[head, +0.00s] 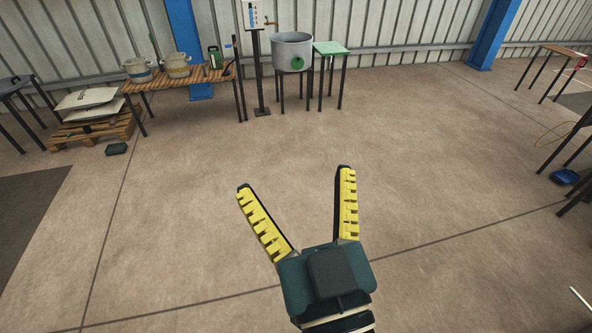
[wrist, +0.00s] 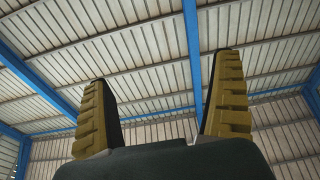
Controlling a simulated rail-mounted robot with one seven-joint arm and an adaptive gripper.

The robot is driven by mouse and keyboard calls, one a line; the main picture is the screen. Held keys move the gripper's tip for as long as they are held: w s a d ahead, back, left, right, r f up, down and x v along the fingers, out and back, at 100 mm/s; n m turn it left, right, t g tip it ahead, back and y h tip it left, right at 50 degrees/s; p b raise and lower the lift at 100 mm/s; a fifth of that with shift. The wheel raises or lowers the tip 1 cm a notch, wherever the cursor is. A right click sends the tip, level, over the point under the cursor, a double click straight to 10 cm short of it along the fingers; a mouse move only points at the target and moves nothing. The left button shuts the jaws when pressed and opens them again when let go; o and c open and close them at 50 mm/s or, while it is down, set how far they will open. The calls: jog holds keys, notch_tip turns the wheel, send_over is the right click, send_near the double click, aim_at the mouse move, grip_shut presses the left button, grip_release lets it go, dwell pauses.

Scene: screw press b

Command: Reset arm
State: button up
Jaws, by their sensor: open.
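My gripper (head: 293,178) is in the lower middle of the head view, over bare floor. Its two yellow-padded fingers are spread wide apart, with nothing between them. It also shows in the wrist view (wrist: 160,75), with both fingers pointing up towards the roof and a clear gap between them. The gripper touches nothing in either view.
A wooden table (head: 195,80) with buckets stands at the back left, beside a pallet (head: 95,131) with sacks. A grey pot (head: 292,50) and a green-topped stand (head: 330,48) are at the back. Dark tables (head: 570,140) stand at the right. The middle floor is clear.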

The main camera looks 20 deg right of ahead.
jog(key=shift+t+y, duration=0.5)
jog(key=shift+t, duration=0.4)
jog(key=r, duration=0.1)
jog(key=s+a+r, duration=0.1)
jog(key=r, duration=0.1)
jog(key=s+a+r, duration=0.1)
jog(key=shift+a+r, duration=0.15)
jog(key=shift+r, duration=0.2)
notch_tip(320, 180, up, 18)
jog(key=p, duration=1.8)
jog(key=shift+r+p, duration=0.2)
jog(key=shift+p, duration=0.1)
